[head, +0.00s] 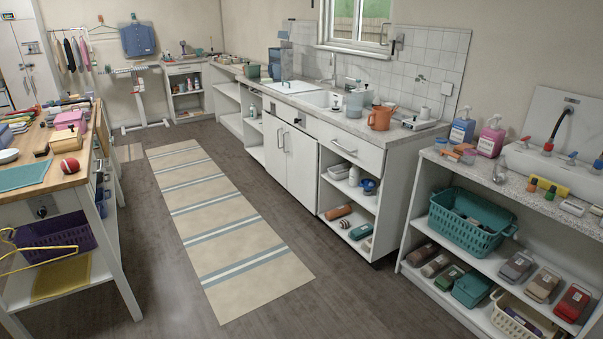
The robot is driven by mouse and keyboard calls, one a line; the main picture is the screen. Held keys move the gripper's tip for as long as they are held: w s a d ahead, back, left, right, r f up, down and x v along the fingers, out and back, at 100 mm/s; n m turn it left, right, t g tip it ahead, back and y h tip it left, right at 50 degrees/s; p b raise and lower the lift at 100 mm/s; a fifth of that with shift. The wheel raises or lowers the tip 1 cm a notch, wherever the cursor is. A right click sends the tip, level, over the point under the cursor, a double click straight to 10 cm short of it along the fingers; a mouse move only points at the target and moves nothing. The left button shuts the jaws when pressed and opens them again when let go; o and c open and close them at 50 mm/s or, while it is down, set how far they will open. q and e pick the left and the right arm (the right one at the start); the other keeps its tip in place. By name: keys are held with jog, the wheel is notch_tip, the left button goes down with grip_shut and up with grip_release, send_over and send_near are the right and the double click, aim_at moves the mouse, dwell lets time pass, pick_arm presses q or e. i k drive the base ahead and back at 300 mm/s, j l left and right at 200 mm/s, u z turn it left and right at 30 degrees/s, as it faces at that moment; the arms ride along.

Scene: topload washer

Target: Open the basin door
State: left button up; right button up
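The basin (322,99) is a white sink set in the counter below the window. Under it is a white cabinet with two tall doors, a left door (271,150) and a right door (303,172). Both doors look shut, and upright metal handles (285,142) sit close together near where they meet. Neither of my grippers shows in the head view, so whether they are open or shut is hidden.
A striped rug (225,215) lies on the clear floor before the cabinet. A wooden table (88,175) stands at left. Open shelves (345,190) and a counter (520,165) with a teal basket (465,222) are at right.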

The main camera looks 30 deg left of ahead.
aim_at(302, 149)
jog(key=i+j, duration=0.95)
jog(key=j, duration=0.35)
jog(key=i+j+z, duration=0.1)
jog(key=i+j, duration=0.2)
jog(key=j, duration=0.35)
jog(key=i+j, duration=0.3)
jog(key=j, duration=0.35)
jog(key=i+j, duration=0.3)
jog(key=j, duration=0.35)
jog(key=i+j+z, duration=0.1)
jog(key=i+j, duration=0.2)
jog(key=j, duration=0.35)
jog(key=i+j, duration=0.25)
jog(key=j, duration=0.45)
jog(key=i+j+z, duration=0.1)
jog(key=i+j, duration=0.2)
jog(key=j, duration=0.35)
jog(key=i+j, duration=0.2)
jog(key=j, duration=0.5)
